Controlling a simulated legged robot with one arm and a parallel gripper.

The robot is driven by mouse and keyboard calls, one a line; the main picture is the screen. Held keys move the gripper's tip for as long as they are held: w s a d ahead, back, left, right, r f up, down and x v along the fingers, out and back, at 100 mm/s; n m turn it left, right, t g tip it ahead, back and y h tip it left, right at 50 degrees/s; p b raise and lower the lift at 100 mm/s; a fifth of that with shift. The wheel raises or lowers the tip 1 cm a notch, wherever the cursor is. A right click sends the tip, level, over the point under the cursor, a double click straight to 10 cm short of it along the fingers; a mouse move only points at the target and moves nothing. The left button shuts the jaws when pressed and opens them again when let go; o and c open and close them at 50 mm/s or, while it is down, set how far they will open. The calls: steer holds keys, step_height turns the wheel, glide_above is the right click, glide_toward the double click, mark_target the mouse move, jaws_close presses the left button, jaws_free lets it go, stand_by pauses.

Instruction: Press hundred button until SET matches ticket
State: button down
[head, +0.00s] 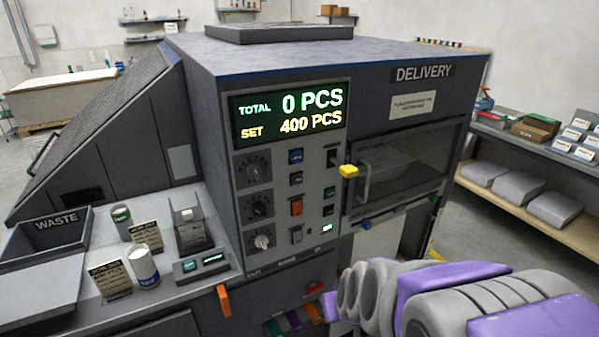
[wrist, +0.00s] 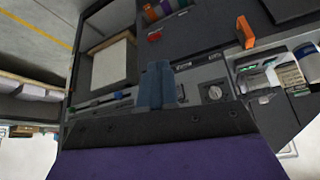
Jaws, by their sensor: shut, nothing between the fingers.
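The machine's display (head: 288,113) reads TOTAL 0 PCS and SET 400 PCS in the head view.
The counter holds a waste bin (head: 45,232), a white-and-blue container (head: 143,265), a green-topped one (head: 121,214) and a small device (head: 201,262). A yellow knob (head: 348,171) sticks out beside the delivery window (head: 405,165). An orange handle (head: 223,300) juts from the counter front.

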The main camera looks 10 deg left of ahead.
mark_target(297, 179)
steer(key=shift+w+a+r+n+t+h+p, duration=1.4)
steer(key=shift+w+r+t, duration=1.6)
steer(key=shift+w, duration=1.9)
steer(key=shift+w+a+r+n+t+h+p, duration=0.8)
steer(key=shift+w+r+t+h+p, duration=1.15)
steer(key=shift+w+t, duration=2.2)
steer(key=shift+g+y, duration=0.35)
steer(key=shift+g, duration=0.4)
steer(key=shift+w+a+r+p, duration=0.15)
steer(key=shift+w+a+p, duration=0.45)
steer(key=shift+w+a, duration=0.65)
steer(key=shift+w+a+r+p, duration=0.2)
steer(key=shift+w+a+p, duration=0.45)
steer(key=shift+w, duration=0.95)
steer(key=shift+w+a+r+p, duration=0.15)
steer(key=shift+w+a+p, duration=0.35)
steer(key=shift+w+a, duration=0.8)
